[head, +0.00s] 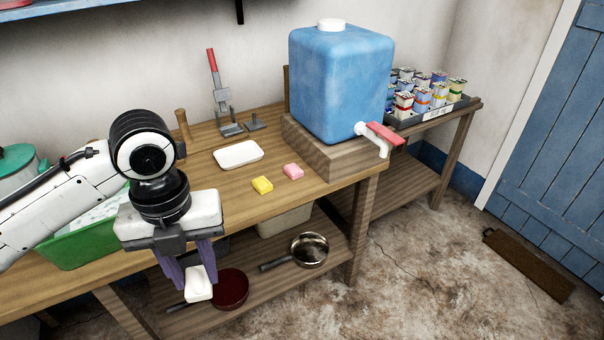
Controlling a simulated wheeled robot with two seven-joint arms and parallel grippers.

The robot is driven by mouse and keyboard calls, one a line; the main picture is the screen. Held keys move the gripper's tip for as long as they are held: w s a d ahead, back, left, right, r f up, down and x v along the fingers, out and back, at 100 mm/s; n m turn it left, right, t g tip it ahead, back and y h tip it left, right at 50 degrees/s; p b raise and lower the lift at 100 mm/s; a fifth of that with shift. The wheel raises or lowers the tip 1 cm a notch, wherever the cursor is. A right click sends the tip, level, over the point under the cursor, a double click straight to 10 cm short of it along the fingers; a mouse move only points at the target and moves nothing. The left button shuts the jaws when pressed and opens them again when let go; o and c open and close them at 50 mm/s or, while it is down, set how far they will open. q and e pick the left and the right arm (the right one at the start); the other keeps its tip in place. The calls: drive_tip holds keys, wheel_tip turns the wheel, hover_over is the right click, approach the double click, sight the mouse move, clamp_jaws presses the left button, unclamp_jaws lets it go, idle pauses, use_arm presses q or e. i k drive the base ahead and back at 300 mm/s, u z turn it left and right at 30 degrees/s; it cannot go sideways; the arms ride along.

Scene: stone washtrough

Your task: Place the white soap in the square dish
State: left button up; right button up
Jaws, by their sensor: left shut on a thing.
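My left gripper (192,272) points down, with its purple fingers shut on the white soap (199,288). The soap shows below the fingertips, in front of the table's front edge in the picture. The square dish (238,155) is white and shallow with rounded corners. It lies on the wooden table, behind and to the right of the gripper, apart from it, and looks empty. My right gripper is not in view.
A yellow soap (262,185) and a pink soap (293,171) lie on the table (215,191) in front of the dish. A blue water tank (340,85) stands on a wooden block (335,157) to the right. A green basin (75,243) is at the left.

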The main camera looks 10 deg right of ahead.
sight(239, 157)
drive_tip(key=z, duration=0.35)
drive_tip(key=k, duration=0.25)
drive_tip(key=u, duration=0.85)
drive_tip(key=i, duration=1.05)
drive_tip(key=z, duration=0.85)
drive_tip(key=i, duration=0.65)
drive_tip(key=z, duration=0.65)
